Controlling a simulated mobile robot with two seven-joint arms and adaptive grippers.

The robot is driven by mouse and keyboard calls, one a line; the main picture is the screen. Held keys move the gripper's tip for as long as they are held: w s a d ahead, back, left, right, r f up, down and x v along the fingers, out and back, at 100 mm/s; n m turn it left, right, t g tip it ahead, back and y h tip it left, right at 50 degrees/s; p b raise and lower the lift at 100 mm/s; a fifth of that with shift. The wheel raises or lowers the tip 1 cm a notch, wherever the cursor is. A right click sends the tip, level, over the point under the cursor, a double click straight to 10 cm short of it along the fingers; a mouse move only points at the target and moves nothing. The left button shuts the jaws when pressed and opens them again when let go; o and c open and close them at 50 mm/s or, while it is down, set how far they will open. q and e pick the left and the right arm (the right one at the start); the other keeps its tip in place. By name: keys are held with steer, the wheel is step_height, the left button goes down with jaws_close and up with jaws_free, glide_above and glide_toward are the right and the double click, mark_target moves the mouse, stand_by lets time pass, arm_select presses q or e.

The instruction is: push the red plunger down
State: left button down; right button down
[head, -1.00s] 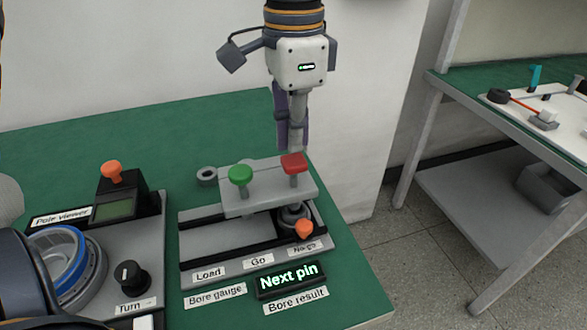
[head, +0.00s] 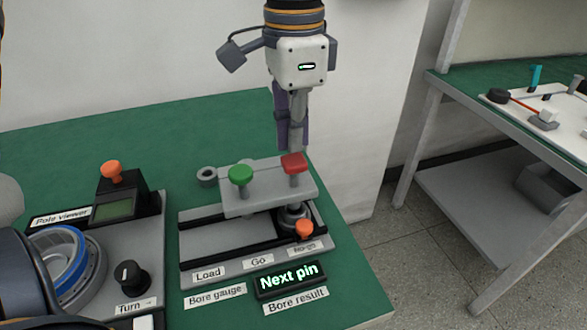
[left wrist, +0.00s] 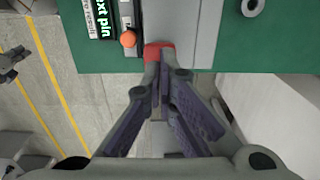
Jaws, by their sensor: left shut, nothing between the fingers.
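In the left wrist view, the red plunger (left wrist: 158,48) shows just beyond the closed fingertips (left wrist: 160,66). The tips are at or very near its top; I cannot tell whether they touch. At the left edge of that view, a dark part (left wrist: 8,62) may be my right gripper, too small to read.
An orange knob (head: 304,229) sits in front of the red plunger. A lit "Next pin" display (head: 289,279) is nearer. The pole viewer (head: 113,210) and a blue-ringed hub (head: 62,262) stand left. Another bench stands right.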

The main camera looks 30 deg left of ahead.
mark_target(293, 159)
arm_select(q)
steer(key=shift+f, duration=0.15)
steer(key=shift+f, duration=2.45)
steer(key=shift+r, duration=4.1)
